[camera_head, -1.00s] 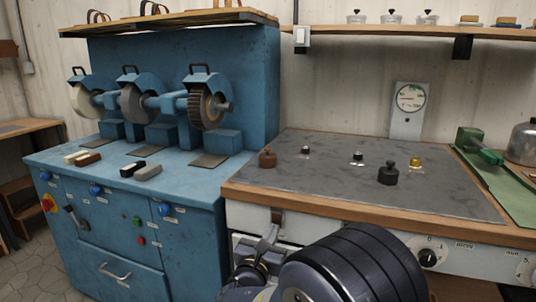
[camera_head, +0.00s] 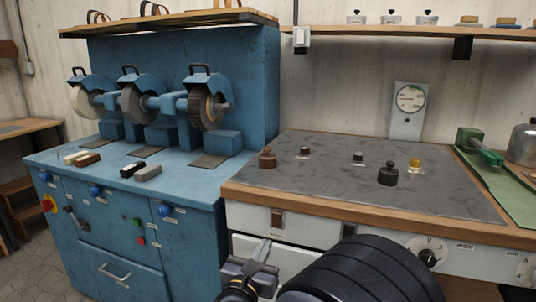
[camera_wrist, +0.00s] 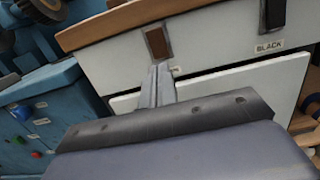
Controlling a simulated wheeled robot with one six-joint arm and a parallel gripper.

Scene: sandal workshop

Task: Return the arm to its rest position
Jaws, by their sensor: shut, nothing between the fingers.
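My gripper (camera_head: 262,252) is at the lower middle of the head view, in front of the white front of the bench. Its fingers are together with nothing between them. In the wrist view the shut fingers (camera_wrist: 158,84) point at the white panel, just below a brown switch (camera_wrist: 158,43). I cannot tell whether the fingertips touch the panel; they look slightly apart from it. My dark, ribbed arm link fills the bottom of the head view and hides part of the bench front.
A blue grinding machine (camera_head: 130,240) with several wheels stands on the left. The bench's dark top (camera_head: 330,165) holds small weights, including a black one (camera_head: 388,175). A knob (camera_head: 428,257) sits on the front at right. A wooden shelf (camera_head: 400,33) runs along the wall.

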